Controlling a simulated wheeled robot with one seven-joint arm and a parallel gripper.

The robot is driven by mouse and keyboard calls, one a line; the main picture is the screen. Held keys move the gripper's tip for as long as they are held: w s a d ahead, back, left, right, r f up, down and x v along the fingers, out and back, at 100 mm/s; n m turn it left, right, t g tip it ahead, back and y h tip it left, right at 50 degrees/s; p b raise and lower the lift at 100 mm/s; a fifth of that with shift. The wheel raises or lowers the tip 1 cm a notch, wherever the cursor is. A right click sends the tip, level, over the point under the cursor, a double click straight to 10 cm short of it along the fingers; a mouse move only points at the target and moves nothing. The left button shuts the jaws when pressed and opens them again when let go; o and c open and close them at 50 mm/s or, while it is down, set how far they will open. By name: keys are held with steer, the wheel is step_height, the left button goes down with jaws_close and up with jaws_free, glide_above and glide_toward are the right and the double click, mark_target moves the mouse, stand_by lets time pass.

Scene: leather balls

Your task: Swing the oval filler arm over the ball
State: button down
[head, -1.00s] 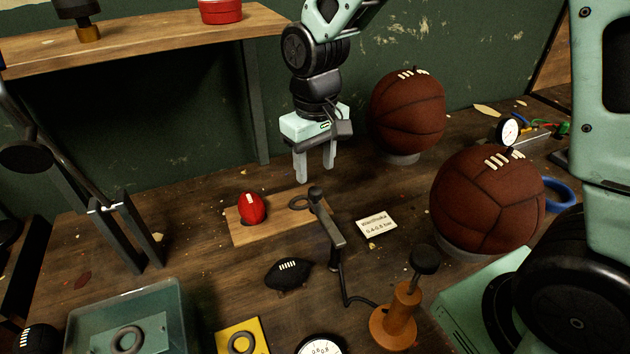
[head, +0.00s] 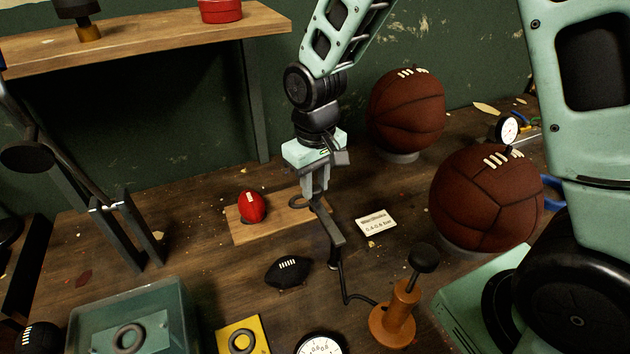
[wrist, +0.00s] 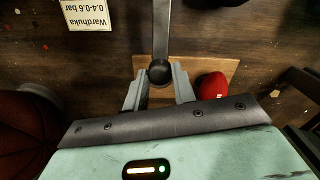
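The filler arm (head: 329,226) is a dark metal bar on a post, with an upright round-topped knob and a ring at its far end. The knob (wrist: 160,72) shows between my fingers in the wrist view. My gripper (head: 315,194) points down over that end, its fingers drawn in on both sides of the knob and apparently touching it. The small red oval ball (head: 251,207) with a white lace sits on the wooden board (head: 280,220), left of the ring. The ring is beside the ball, not over it. The red ball also shows in the wrist view (wrist: 211,86).
A black oval ball (head: 288,271) lies in front of the board. An orange hand pump (head: 398,309) with a hose stands to the front right. Two large brown balls (head: 487,200) (head: 406,108) stand at the right and back. A white card (head: 376,222) lies right of the board.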

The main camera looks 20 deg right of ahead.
steer(key=shift+a, duration=0.1)
steer(key=shift+a+n, duration=0.55)
steer(key=shift+n, duration=0.15)
steer(key=s+a+n+p, duration=0.1)
steer(key=s+a+n, duration=0.1)
steer(key=n, duration=0.3)
steer(key=s+a+n+p, duration=0.1)
steer(key=s+a+n, duration=0.2)
steer(key=n, duration=0.2)
steer(key=s+a+n+p, duration=0.2)
steer(key=s+a+n, duration=0.1)
steer(key=n, duration=0.1)
steer(key=shift+s+a+r+n, duration=0.1)
steer(key=shift+s+a+n, duration=0.05)
steer(key=shift+a+n, duration=0.25)
steer(key=shift+s+n, duration=0.85)
steer(key=shift+n, duration=0.15)
steer(key=c, duration=1.1)
jaws_free()
steer(key=shift+s, duration=0.1)
steer(key=shift+c, duration=0.2)
